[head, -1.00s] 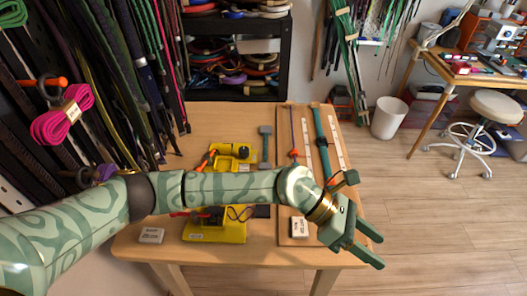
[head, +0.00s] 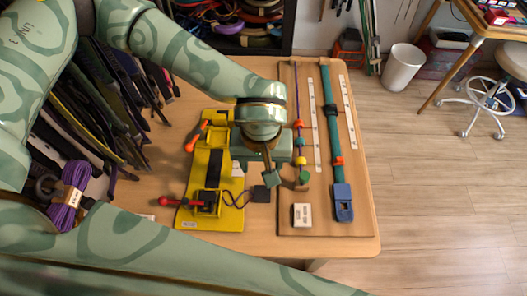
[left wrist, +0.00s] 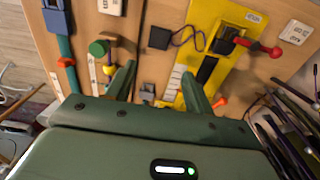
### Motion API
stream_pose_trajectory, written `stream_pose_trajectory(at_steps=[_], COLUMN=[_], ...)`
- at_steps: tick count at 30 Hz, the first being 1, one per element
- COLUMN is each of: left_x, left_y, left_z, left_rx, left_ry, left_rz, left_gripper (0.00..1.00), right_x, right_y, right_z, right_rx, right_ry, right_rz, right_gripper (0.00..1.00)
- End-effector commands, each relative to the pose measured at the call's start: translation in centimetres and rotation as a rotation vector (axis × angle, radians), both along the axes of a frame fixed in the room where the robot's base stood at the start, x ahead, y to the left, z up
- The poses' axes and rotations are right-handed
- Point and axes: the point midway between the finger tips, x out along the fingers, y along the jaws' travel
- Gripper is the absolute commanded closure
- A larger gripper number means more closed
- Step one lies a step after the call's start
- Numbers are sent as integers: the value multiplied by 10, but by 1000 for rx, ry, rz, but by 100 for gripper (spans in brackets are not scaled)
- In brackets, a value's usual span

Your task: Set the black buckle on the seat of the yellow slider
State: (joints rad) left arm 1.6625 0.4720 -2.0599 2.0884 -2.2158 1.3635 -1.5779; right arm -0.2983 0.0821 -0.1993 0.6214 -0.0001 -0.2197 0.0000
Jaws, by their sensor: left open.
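My left gripper (head: 258,172) is open and empty over the table, just right of the yellow fixture (head: 227,217). In the left wrist view its fingers (left wrist: 158,70) are spread, with a small dark grey piece (left wrist: 148,92) on the table between them. I cannot tell for sure whether this piece is the black buckle; the gripper hides it in the head view. The yellow fixture carries a black strip (head: 214,168), a red-knobbed lever (head: 170,202) and an orange lever (head: 196,137). Its slider and seat are not clearly distinguishable. My right gripper is out of view.
A wooden board (head: 288,222) on the right holds a teal strap (head: 328,135) with a blue buckle (head: 343,203) and a purple cord with coloured beads. A black square (left wrist: 159,38) with a thin cord lies beside the fixture. Dark straps hang at left.

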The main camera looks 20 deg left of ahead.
Motion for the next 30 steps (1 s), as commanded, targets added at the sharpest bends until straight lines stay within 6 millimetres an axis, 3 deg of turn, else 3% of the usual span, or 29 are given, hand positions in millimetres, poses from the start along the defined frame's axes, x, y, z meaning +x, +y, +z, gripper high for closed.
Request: stream_pose_trajectory(at_steps=[18,24,30], left_x=[-2,-1,-1], left_y=[-1,-1,-1], left_z=[-134,-153,-156], left_rx=[-3,-3,-3], left_ry=[6,3,2], left_rz=[3,4,3], left_gripper=[47,47,47], right_x=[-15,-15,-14], right_y=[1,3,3], right_z=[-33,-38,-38], right_rx=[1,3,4], right_ry=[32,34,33], right_rz=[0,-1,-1], right_gripper=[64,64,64])
